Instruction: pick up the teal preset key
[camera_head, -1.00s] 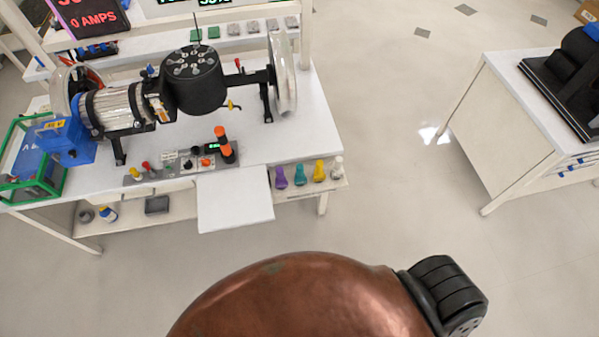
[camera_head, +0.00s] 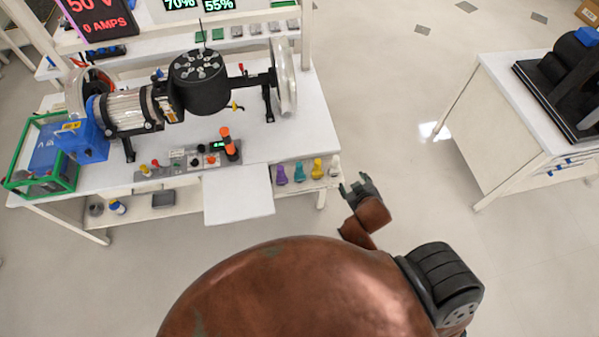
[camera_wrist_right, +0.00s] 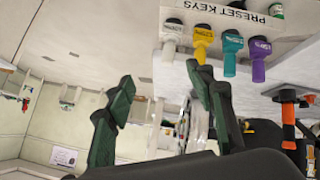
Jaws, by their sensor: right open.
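The teal preset key (camera_head: 299,172) stands in a row on a small shelf at the right front of the workbench, between the purple key (camera_head: 281,175) and the yellow key (camera_head: 317,168). A white key (camera_head: 334,165) is at the row's right end. In the right wrist view the teal key (camera_wrist_right: 232,52) shows above my right gripper's fingers, under a "PRESET KEYS" label (camera_wrist_right: 235,10). My right gripper (camera_head: 358,183) is open and empty, to the right of and in front of the row, apart from the keys; it also shows in the wrist view (camera_wrist_right: 160,105). My left gripper is out of view.
A white panel (camera_head: 238,200) juts from the bench front, left of the keys. The bench (camera_head: 285,140) carries a motor rig (camera_head: 130,108) and a control strip with an orange-black handle (camera_head: 229,144). A second table (camera_head: 500,130) stands right. Open floor lies between.

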